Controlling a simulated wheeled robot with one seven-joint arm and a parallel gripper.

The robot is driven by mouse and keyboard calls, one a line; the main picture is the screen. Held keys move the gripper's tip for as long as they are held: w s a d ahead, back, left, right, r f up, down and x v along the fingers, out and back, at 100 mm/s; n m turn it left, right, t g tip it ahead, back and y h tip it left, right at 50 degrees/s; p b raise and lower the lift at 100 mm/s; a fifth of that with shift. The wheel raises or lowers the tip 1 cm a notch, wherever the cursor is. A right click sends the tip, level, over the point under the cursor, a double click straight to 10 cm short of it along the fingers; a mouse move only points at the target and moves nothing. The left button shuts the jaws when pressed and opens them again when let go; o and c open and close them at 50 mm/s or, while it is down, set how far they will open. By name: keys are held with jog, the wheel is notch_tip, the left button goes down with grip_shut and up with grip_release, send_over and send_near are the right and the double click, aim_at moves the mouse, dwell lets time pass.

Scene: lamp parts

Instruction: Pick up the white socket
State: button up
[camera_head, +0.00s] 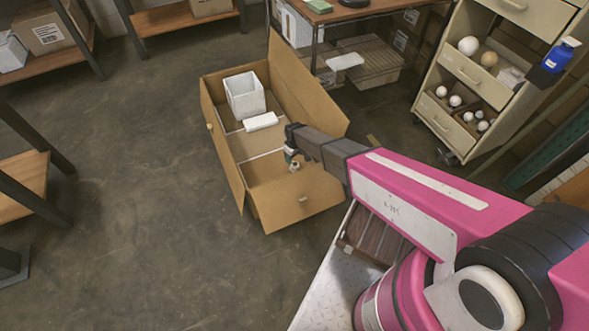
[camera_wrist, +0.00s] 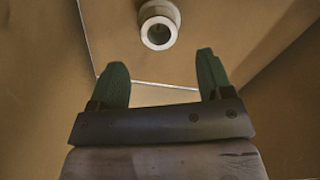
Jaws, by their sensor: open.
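The white socket (camera_wrist: 159,24) shows in the wrist view as a short pale cylinder with a round opening. It is just beyond my fingertips, near the top of the picture. In the head view the socket (camera_head: 295,166) is a small pale piece inside the cardboard box (camera_head: 300,205), in its front compartment. My gripper (camera_wrist: 162,72) is open, with its two green fingers apart and nothing between them. In the head view my gripper (camera_head: 290,155) reaches down into the box, right beside the socket, and its fingers are partly hidden.
A white square container (camera_head: 244,96) and a white block (camera_head: 261,122) are in the box's other compartments. The box walls and thin dividers stand close around my gripper. A drawer cabinet (camera_head: 465,70) with round bulbs stands at right. Open floor lies to the left.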

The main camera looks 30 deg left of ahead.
aim_at(295, 165)
jog(key=f, duration=0.8)
jog(key=shift+d, duration=0.2)
jog(key=shift+r, duration=0.15)
jog(key=c, duration=0.7)
